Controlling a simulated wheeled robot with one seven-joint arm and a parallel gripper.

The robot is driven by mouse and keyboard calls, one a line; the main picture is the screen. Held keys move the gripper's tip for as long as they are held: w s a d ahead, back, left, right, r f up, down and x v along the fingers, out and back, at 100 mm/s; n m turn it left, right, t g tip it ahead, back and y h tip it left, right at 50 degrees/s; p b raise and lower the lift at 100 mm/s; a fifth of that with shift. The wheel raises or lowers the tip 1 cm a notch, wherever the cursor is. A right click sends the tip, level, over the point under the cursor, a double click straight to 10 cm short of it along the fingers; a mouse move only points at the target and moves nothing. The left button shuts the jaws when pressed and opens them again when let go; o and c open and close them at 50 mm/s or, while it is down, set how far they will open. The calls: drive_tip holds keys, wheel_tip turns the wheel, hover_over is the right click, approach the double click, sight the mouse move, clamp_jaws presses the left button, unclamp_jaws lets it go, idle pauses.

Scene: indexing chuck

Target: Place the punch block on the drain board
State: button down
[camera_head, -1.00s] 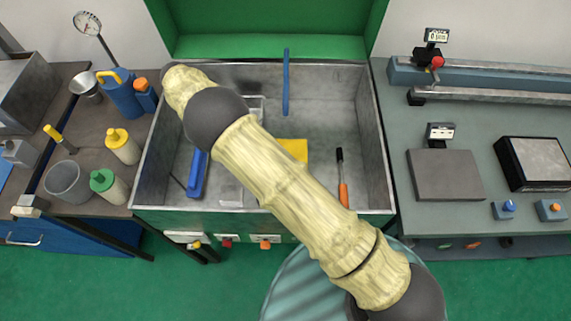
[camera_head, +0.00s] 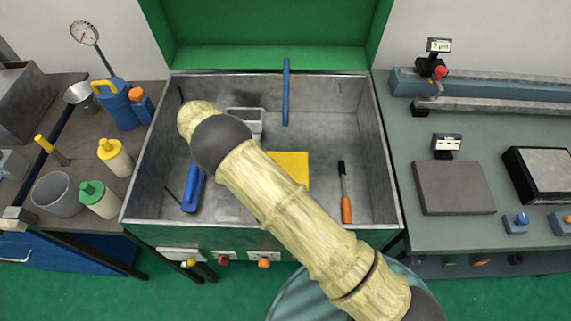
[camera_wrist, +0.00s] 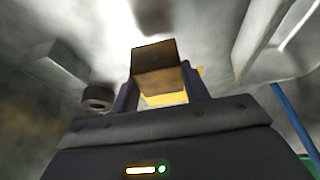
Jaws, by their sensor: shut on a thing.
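My gripper (camera_wrist: 160,85) is shut on a brownish block (camera_wrist: 156,56), which I take to be the punch block, held between its two dark fingers in the wrist view. In the head view my arm hides the gripper and block. A flat yellow square (camera_head: 291,170) lies on the floor of the grey metal tub (camera_head: 325,120); it may be the drain board, but I cannot tell for sure. A yellow patch shows just behind the block in the wrist view (camera_wrist: 165,99). The gap between the block and that surface is unclear.
In the tub are a blue tool (camera_head: 193,188), an orange-handled tool (camera_head: 346,208), a blue rod (camera_head: 286,92) and a pale tray (camera_head: 255,116), partly behind my arm. Bottles (camera_head: 115,157) stand on the left bench. A grey slab (camera_head: 454,187) lies on the right bench.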

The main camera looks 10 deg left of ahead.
drive_tip(key=w+d+p, duration=0.1)
drive_tip(key=d, duration=0.4)
drive_tip(key=w+d+p, duration=0.1)
drive_tip(key=d+p, duration=0.1)
drive_tip(key=d, duration=0.3)
drive_tip(key=w+d+p, duration=0.1)
drive_tip(key=d+p, duration=0.1)
drive_tip(key=d, duration=0.3)
drive_tip(key=shift+w+d+r, duration=0.15)
drive_tip(key=shift+w+d, duration=0.05)
drive_tip(key=shift+w, duration=0.15)
drive_tip(key=shift+f+p, duration=0.7)
drive_tip(key=shift+f, duration=1.1)
drive_tip(key=shift+f, duration=0.15)
drive_tip(key=c, duration=0.7)
unclamp_jaws()
drive_tip(key=b+v, duration=0.3)
drive_tip(key=v, duration=0.9)
